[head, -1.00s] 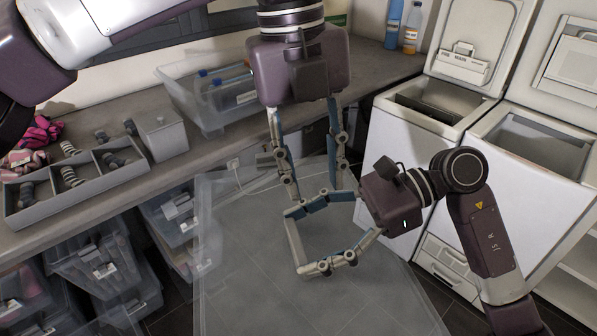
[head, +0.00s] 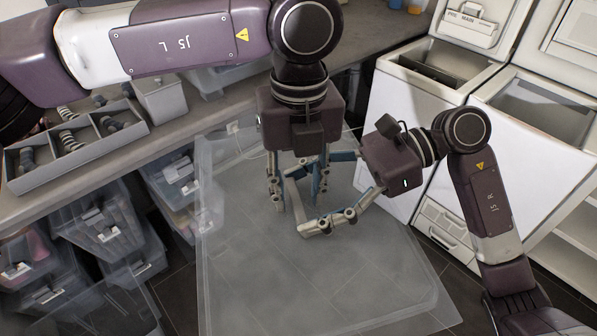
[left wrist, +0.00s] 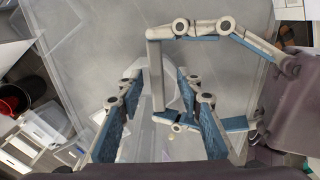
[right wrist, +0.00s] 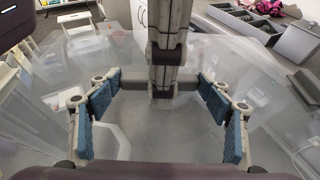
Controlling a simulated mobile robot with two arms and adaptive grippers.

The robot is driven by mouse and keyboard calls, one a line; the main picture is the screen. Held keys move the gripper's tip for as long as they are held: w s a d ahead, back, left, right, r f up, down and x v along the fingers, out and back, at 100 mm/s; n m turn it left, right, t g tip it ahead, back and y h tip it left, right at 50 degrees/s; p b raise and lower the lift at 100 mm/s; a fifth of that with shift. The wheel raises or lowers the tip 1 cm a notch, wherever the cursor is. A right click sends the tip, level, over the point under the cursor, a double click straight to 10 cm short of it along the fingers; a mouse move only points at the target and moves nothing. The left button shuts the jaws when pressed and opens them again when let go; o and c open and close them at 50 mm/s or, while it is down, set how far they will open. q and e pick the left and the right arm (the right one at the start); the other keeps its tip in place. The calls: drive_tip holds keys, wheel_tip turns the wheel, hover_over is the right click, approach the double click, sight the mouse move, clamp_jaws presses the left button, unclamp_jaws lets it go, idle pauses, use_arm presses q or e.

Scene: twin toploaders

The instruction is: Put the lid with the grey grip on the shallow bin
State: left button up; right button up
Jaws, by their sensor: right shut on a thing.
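A large translucent lid (head: 320,285) lies flat below both grippers in the head view. Its grey grip (head: 294,208) is a pale straight bar, also seen upright in the left wrist view (left wrist: 155,75). My right gripper (head: 307,202) is shut on the grip, its fingers spread towards the bar's two ends. My left gripper (head: 297,211) points down from above; its fingers (left wrist: 158,78) are open, one on each side of the bar, with gaps. I cannot tell which container is the shallow bin, or whether it is under the lid.
Clear bins (head: 100,222) stand on the floor at the left. A grey divided tray (head: 75,140) and a small grey box (head: 162,98) sit on the counter. Two white toploaders (head: 410,115) stand at the right, the second (head: 525,150) beside open shelves.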

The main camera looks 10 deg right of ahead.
use_arm(q)
drive_tip(key=shift+f, duration=0.25)
clamp_jaws()
use_arm(e)
drive_tip(key=shift+o, duration=0.2)
use_arm(q)
drive_tip(key=shift+d+r, duration=0.1)
use_arm(e)
drive_tip(key=o, duration=1.4)
drive_tip(key=shift+d, duration=0.1)
